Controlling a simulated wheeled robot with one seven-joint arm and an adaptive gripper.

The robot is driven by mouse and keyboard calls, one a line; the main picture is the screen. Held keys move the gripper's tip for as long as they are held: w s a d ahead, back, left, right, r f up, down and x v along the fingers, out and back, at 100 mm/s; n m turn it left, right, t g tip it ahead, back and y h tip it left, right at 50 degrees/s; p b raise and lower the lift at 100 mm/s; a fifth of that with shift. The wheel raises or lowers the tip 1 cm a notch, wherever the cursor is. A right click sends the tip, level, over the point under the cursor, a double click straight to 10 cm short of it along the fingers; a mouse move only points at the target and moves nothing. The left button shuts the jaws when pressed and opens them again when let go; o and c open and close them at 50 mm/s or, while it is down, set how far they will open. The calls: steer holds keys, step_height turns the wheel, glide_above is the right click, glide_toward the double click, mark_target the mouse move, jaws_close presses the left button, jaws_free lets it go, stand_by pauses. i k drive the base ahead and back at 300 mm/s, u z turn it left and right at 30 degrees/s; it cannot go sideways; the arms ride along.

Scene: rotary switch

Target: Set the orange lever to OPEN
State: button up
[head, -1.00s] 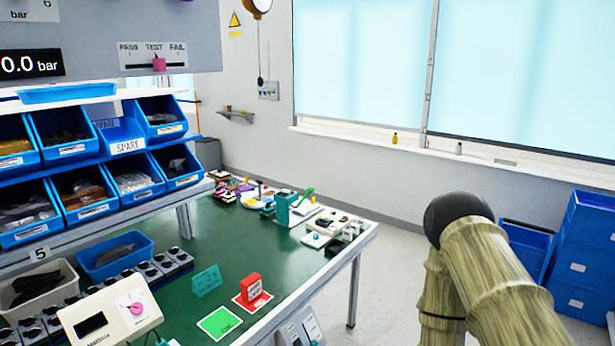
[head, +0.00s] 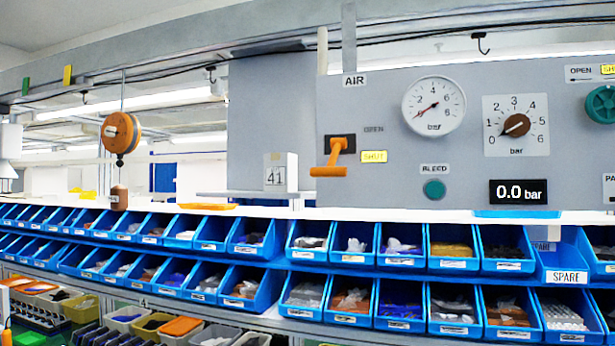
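The orange lever (head: 333,158) is on the grey panel (head: 400,180), under the AIR label (head: 354,81). Its handle hangs down and to the left from a dark square mount. An OPEN label (head: 373,129) stands to its upper right, dim grey. A SHUT label (head: 373,156), bright yellow, stands to its right, beside the lever. My gripper is not in view.
The panel also bears a pressure gauge (head: 433,105), a brown-black rotary knob (head: 516,125), a green BLEED button (head: 434,189), a display (head: 518,192) reading 0.0 bar and a green knob (head: 601,104). Rows of blue bins (head: 310,245) lie below. An orange balancer (head: 121,133) hangs left.

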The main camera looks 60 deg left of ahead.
mark_target(337, 144)
steer(key=u, duration=1.9)
